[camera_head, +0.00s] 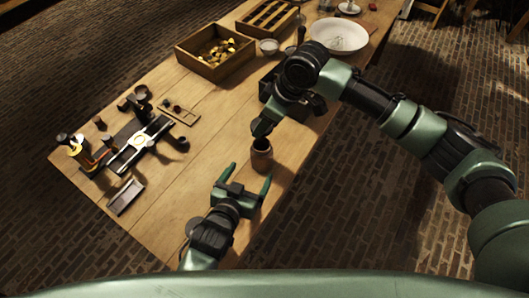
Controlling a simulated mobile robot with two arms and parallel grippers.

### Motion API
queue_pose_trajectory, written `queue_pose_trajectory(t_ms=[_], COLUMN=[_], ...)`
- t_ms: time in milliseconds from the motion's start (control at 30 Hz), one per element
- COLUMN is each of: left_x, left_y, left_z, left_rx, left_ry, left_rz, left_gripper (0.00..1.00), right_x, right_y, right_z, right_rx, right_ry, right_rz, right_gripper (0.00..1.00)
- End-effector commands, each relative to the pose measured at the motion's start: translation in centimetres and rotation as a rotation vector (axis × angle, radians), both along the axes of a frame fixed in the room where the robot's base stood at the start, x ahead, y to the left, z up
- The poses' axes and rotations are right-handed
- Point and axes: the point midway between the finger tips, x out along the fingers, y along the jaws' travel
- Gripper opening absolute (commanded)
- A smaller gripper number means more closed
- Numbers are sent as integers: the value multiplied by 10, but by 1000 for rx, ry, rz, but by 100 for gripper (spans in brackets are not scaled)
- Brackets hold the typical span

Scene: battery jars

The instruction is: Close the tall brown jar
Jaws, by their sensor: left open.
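The tall brown jar (262,160) stands upright on the wooden table near its right edge. Its top shows a dark round mouth, and I see no lid on it. My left gripper (248,176) is open in front of the jar, its two green fingers spread and pointing at it, with nothing between them. My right gripper (264,127) is just above and behind the jar's mouth. A fingertip shows, but the arm hides most of the jaws, so I cannot tell whether it holds anything.
The wooden table (160,217) has free room left of the jar. A dark tool stand (140,140) with small pots is at the left. A wooden crate (214,70) of yellowish pieces, a divided box (267,18) and a white bowl (340,45) are at the back.

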Motion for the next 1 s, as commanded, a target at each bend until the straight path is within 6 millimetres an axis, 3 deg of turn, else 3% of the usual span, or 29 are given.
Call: queue_pose_trajectory(t_ms=[367, 800, 1000], left_x=[12, 81, 99], left_y=[-4, -29, -35], left_z=[-4, -34, -43], left_rx=[0, 2, 2], left_ry=[0, 0, 1], left_rz=[1, 1, 1], left_gripper=[89, 89, 89], right_x=[0, 0, 0], right_y=[0, 0, 0], right_z=[1, 1, 1], right_rx=[0, 0, 0], right_ry=[0, 0, 0], right_rz=[0, 0, 0], right_gripper=[17, 17, 17])
